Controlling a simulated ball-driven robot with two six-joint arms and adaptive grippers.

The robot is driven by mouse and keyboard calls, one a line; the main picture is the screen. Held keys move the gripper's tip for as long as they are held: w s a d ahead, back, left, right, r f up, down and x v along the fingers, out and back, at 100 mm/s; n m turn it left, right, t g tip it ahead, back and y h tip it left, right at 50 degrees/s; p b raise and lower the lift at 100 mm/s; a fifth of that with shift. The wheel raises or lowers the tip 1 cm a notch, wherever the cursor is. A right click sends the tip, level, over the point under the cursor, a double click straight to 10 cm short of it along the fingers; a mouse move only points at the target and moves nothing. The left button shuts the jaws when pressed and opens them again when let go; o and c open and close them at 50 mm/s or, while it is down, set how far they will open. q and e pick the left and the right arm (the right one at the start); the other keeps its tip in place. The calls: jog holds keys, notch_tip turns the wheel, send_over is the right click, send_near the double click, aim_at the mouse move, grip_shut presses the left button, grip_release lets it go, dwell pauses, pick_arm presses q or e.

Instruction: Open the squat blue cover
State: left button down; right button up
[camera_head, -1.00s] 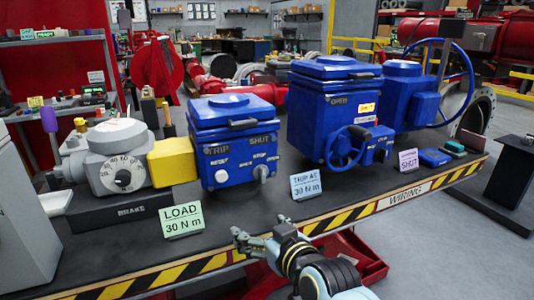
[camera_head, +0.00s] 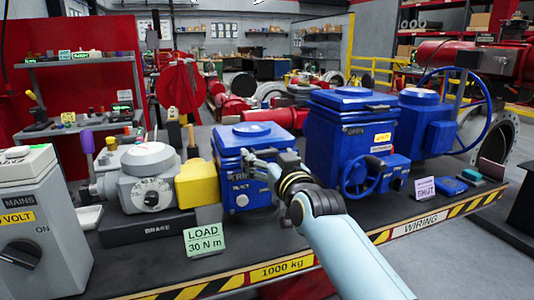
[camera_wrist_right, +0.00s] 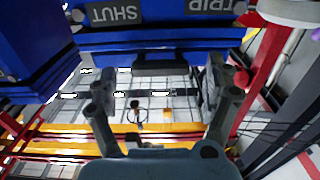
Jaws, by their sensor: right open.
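The squat blue cover (camera_head: 247,130) is the shut lid of the smaller blue box (camera_head: 229,187), with a round raised disc on top. My right gripper (camera_head: 260,166) is in front of this box and hides part of its front and the lid's front edge. In the right wrist view its open fingers (camera_wrist_right: 158,92) stand apart with nothing held. A dark latch or handle (camera_wrist_right: 165,58) on the blue box shows beyond and between the fingers. I cannot tell whether they touch it. My left gripper is not in view.
A taller blue actuator with a handwheel (camera_head: 360,173) stands close on the right. A yellow block (camera_head: 197,184) and a grey brake unit (camera_head: 150,180) stand on the left. A green LOAD card (camera_head: 204,239) stands at the bench's front. A grey mains box (camera_head: 40,225) is at far left.

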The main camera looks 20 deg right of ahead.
jog(key=shift+w, duration=0.8)
